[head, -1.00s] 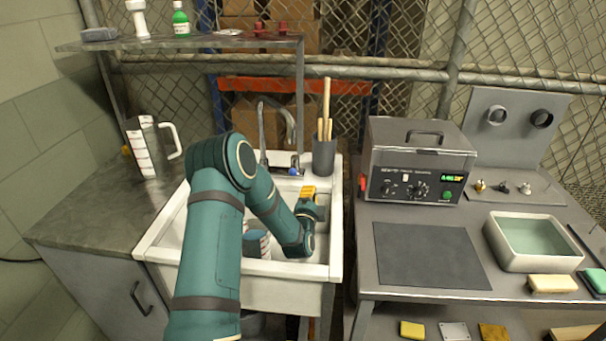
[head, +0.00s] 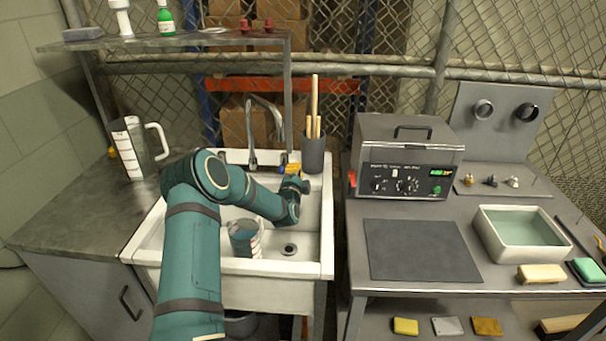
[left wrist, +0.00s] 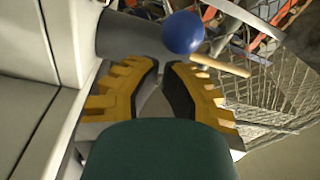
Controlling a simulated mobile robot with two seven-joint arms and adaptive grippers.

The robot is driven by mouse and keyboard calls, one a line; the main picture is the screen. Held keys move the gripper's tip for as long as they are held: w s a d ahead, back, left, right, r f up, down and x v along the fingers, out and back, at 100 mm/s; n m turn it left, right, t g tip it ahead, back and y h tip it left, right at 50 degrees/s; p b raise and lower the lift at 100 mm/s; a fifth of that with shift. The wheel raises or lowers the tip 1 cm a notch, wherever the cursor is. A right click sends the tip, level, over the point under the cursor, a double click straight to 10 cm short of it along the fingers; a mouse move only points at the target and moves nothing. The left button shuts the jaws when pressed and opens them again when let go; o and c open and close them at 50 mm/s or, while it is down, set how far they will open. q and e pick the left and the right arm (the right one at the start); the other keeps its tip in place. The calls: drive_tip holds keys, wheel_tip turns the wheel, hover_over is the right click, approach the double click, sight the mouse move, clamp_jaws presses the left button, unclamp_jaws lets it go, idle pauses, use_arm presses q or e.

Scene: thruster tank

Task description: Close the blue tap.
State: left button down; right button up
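The blue tap (head: 284,159) is a small blue knob at the sink's back rim, partly hidden by my left gripper in the head view. In the left wrist view its round blue knob (left wrist: 183,33) shows large, just beyond and slightly right of the fingertips, with no clear contact. My left gripper (head: 292,170) reaches over the sink to the tap; its yellow-backed fingers (left wrist: 162,66) come together at the tips with nothing between them. The curved grey faucet (head: 251,135) stands left of the gripper. My right gripper is not in view.
A clear cup (head: 245,238) stands in the white sink (head: 150,240), left of the drain. A grey holder with wooden sticks (head: 314,155) stands close right of the gripper. A jug (head: 130,148) is on the left counter, and a metal instrument (head: 405,160) is on the right bench.

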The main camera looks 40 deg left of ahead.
use_arm(q)
drive_tip(key=shift+s+a, duration=0.35)
drive_tip(key=shift+s, duration=0.05)
drive_tip(key=shift+f, duration=0.1)
drive_tip(key=shift+s+a+f+b, duration=0.1)
drive_tip(key=shift+s+a+b, duration=0.5)
drive_tip(key=shift+s+b, duration=0.1)
